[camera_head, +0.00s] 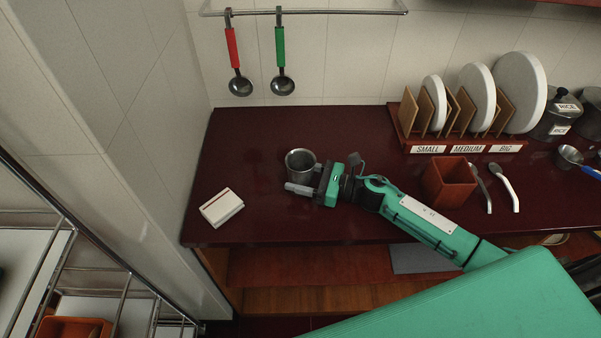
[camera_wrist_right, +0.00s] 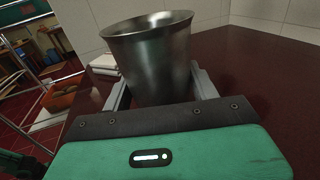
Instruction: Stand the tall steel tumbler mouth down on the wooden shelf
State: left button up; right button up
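The tall steel tumbler (camera_head: 300,161) stands upright, mouth up, on the dark red counter. It also shows large in the right wrist view (camera_wrist_right: 157,60). My right gripper (camera_head: 304,182) reaches in from the right, low at the tumbler. In the wrist view its fingers (camera_wrist_right: 160,92) lie on either side of the tumbler's lower body. I cannot tell whether they press on it or stand slightly apart. The tumbler's base is hidden behind the gripper. A wooden shelf (camera_head: 300,266) shows below the counter's front edge. My left gripper is not in view.
A small white box (camera_head: 222,207) lies left of the tumbler. A square terracotta pot (camera_head: 448,182) and spoons are to the right, before a plate rack (camera_head: 465,142). Red and green ladles hang on the back wall. The counter (camera_head: 250,135) behind the tumbler is clear.

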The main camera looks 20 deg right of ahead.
jog(key=shift+r, duration=0.1)
jog(key=shift+c, duration=1.3)
notch_tip(320, 180, up, 13)
jog(key=p, duration=0.8)
jog(key=shift+s, duration=0.1)
jog(key=m+t+h, duration=0.1)
jog(key=s+m+t+h, duration=0.1)
jog(key=s+a+t, duration=0.1)
jog(key=shift+a+f+m+h, duration=0.1)
jog(key=shift+f+m+h, duration=0.25)
jog(key=shift+m+h, duration=0.05)
jog(key=s+m+t+h, duration=0.1)
jog(key=h, duration=0.1)
jog(key=s+m+t+h, duration=0.2)
jog(key=shift+d+r, duration=0.2)
jog(key=shift+d, duration=0.2)
jog(key=shift+c, duration=1.2)
jog(key=s+d+r+m+t+h, duration=0.2)
jog(key=s+d+m+h, duration=0.3)
jog(key=h, duration=0.3)
jog(key=shift+s, duration=0.75)
